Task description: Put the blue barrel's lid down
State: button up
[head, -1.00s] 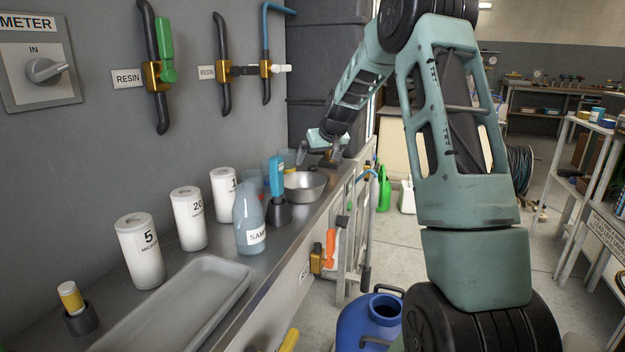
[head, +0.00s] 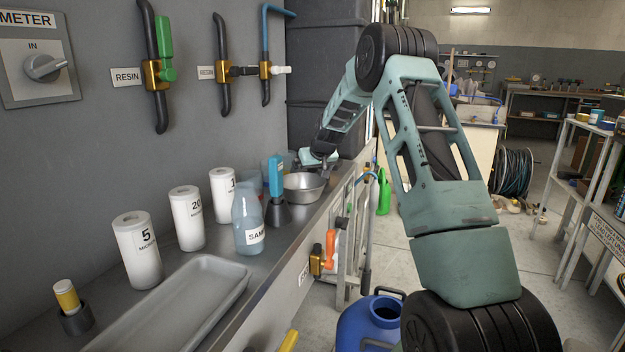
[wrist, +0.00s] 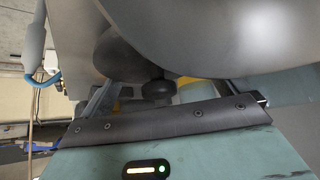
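The blue barrel (head: 358,328) stands on the floor at the bottom of the head view, partly cut off and partly behind my arm. A round dark area, which looks like an opening, shows in its top. I cannot clearly make out a separate lid. My gripper (head: 325,168) is far from the barrel, over the counter by the metal bowl (head: 303,188). In the wrist view its fingers (wrist: 160,95) are spread apart. A dark round knob (wrist: 158,88) shows between them, apparently beyond, with a large grey curved surface above. I see no clear grip on anything.
The counter (head: 262,275) holds a tray (head: 185,310), several white cartridges (head: 138,250), a sample bottle (head: 247,222) and a blue-handled tool (head: 276,178). A green can (head: 384,195) stands beyond. Open floor lies right of my arm.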

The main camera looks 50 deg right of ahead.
jog(key=c, duration=0.5)
notch_tip(320, 180, up, 9)
jog(key=shift+r+p, duration=0.1)
jog(key=shift+p, duration=1)
jog(key=shift+c, duration=0.6)
jog(key=shift+w+d+r+p, duration=0.1)
jog(key=shift+d+r+p, duration=0.2)
jog(key=shift+r+p, duration=0.55)
jog(key=d+f+p, duration=0.1)
jog(key=f+p, duration=0.2)
jog(key=d+f+p, duration=0.1)
jog(key=f+p, duration=0.2)
jog(key=f, duration=0.1)
jog(key=f+p, duration=0.3)
jog(key=shift+w+d+f, duration=0.3)
jog(key=shift+w+d, duration=0.05)
jog(key=shift+d, duration=0.05)
